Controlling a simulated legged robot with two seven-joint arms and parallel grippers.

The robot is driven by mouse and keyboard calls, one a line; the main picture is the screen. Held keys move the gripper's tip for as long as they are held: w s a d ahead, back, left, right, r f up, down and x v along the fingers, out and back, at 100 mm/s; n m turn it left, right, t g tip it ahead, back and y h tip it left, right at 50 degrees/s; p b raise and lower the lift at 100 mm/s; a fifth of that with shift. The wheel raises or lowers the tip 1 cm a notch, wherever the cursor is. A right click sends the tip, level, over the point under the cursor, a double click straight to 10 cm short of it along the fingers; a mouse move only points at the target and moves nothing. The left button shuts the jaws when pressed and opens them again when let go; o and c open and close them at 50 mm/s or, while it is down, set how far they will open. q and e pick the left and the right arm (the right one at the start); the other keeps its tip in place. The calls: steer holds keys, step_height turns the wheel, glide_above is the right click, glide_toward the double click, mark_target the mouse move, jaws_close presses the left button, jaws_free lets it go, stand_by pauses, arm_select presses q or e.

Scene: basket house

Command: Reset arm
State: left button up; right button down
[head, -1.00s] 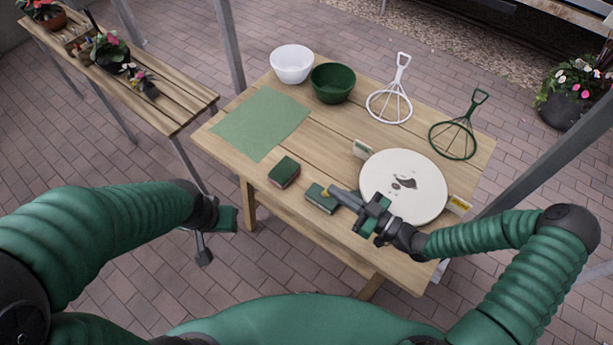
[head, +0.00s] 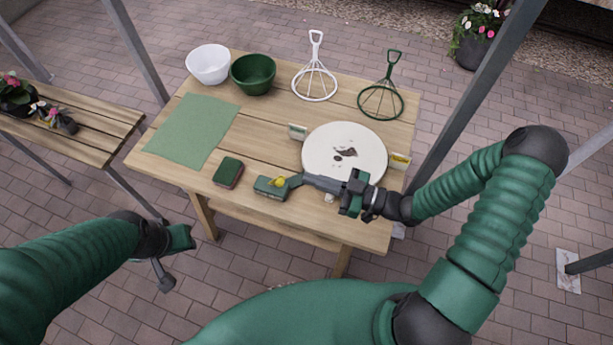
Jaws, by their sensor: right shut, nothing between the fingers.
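My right gripper (head: 294,181) reaches in from the right over the front of the wooden table (head: 262,140). Its fingers are shut and empty. Their tips point left, just over or beside a green sponge block (head: 267,190) with a yellow patch; I cannot tell if they touch it. The gripper's body is at the front edge of a round white plate-like disc (head: 345,140) with dark stains. My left gripper (head: 172,260) hangs beyond the table's front left side, over the brick paving, with nothing seen in it. Its finger gap is not clear.
A dark green and red sponge (head: 228,172) lies near the front edge. A green mat (head: 190,128), white bowl (head: 208,64), green bowl (head: 253,74), white wire stand (head: 315,82) and green wire stand (head: 381,101) are behind. Metal posts (head: 478,85) flank the table.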

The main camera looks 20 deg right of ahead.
steer(key=shift+w, duration=0.1)
steer(key=w+d+f+m+g+h, duration=0.1)
steer(key=d+f+h, duration=0.1)
steer(key=h, duration=0.1)
steer(key=w+d+f+m+g+h, duration=0.1)
steer(key=d+f+h, duration=0.1)
steer(key=h, duration=0.1)
steer(key=w+d+f+g+h, duration=0.1)
steer(key=d+f+h, duration=0.1)
steer(key=f+h, duration=0.1)
steer(key=shift+w+d+m+h, duration=0.2)
steer(key=shift+m+h, duration=0.2)
steer(key=shift+h, duration=0.2)
steer(key=d+r+m+h, duration=0.1)
steer(key=s+d+m+g+h, duration=0.1)
steer(key=d+h, duration=0.1)
steer(key=shift+s+r+g, duration=0.2)
steer(key=shift+r+g, duration=0.1)
steer(key=shift+r, duration=0.1)
steer(key=s+a+r+m+g+h, duration=0.1)
steer(key=s+a+r+m+g, duration=0.2)
steer(key=s+r+m, duration=0.3)
steer(key=s+a, duration=0.1)
steer(key=s, duration=0.3)
steer(key=shift+s+r+h, duration=0.25)
steer(key=shift+r+h, duration=0.1)
steer(key=shift+h, duration=0.05)
steer(key=shift+d, duration=0.3)
